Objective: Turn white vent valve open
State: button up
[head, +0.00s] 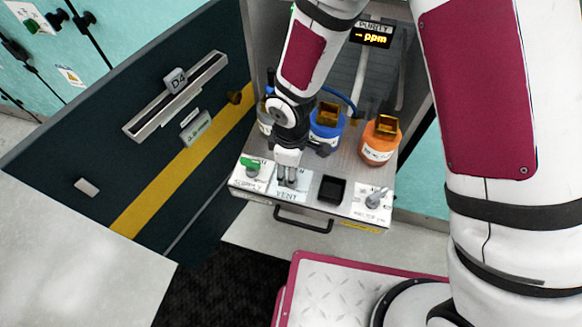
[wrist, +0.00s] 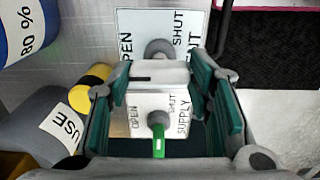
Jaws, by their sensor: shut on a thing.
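The vent plate (head: 293,192) lies on the front part of the metal shelf, marked VENT. In the wrist view the plate (wrist: 180,22) shows OPEN at left and SHUT at right around a grey hub. The white vent valve handle (wrist: 158,73) runs from this hub toward the bottom of the picture. My gripper (wrist: 160,82) has its teal pads on either side of the handle and is shut on it. In the head view my gripper (head: 288,180) points down over the vent plate and hides most of the handle.
The supply valve's green lever (head: 250,163) is close left of my gripper. A black recess (head: 331,189) and a grey valve (head: 376,198) lie to the right. Blue (head: 325,128) and orange (head: 379,143) bottles stand behind. An open dark door (head: 75,140) flanks the left side.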

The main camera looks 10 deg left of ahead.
jog(key=o, duration=1.1)
jog(key=shift+o, duration=0.2)
jog(key=shift+r, duration=0.1)
notch_tip(320, 180, up, 12)
